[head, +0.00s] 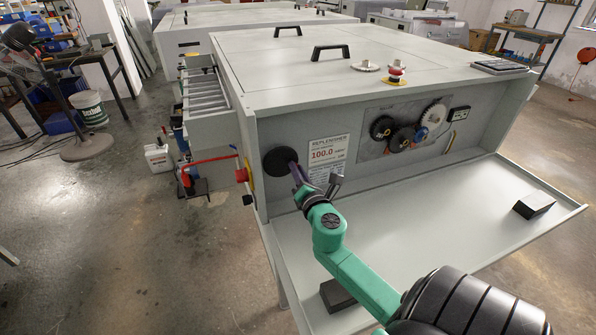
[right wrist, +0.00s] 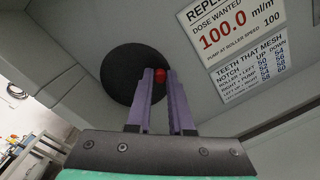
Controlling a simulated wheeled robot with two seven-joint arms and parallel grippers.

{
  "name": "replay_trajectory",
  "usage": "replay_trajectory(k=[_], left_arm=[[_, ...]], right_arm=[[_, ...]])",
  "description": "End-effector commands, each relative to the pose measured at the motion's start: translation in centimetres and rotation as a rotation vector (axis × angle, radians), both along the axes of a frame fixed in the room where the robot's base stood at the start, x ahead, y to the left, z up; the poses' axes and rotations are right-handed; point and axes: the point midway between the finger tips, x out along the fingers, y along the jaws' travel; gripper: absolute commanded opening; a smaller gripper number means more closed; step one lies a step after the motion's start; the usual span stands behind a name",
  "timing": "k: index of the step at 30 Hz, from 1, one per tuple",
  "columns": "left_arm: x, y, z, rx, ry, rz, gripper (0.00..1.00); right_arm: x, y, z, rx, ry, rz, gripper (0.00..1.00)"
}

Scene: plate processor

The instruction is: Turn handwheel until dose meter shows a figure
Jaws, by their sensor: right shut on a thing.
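The handwheel (head: 280,161) is a black disc on the left of the grey machine's recessed front. It also fills the upper left of the right wrist view (right wrist: 125,72). My right gripper (head: 296,171) reaches it from the front, its purple fingers shut on the wheel's red knob (right wrist: 159,76). A placard (head: 325,157) beside the wheel reads dose wanted 100.0 ml/m. A small black box (head: 459,114) at the panel's right looks like the dose meter; no figure is readable on it. My left gripper is not in view.
Several gears (head: 402,138) sit on a plate right of the placard. A lowered front flap (head: 430,220) carries a dark block (head: 534,205).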

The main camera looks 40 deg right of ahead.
Motion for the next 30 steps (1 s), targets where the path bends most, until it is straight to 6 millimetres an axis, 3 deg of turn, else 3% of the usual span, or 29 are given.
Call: replay_trajectory(k=[18, 30], left_arm=[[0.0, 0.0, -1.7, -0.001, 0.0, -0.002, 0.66], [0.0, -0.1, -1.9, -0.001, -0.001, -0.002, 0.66]], right_arm=[[0.3, 0.9, -1.9, 0.534, -0.186, -0.001, 0.0], [0.5, 1.4, -2.3, 0.734, -0.254, -0.001, 0.0]])
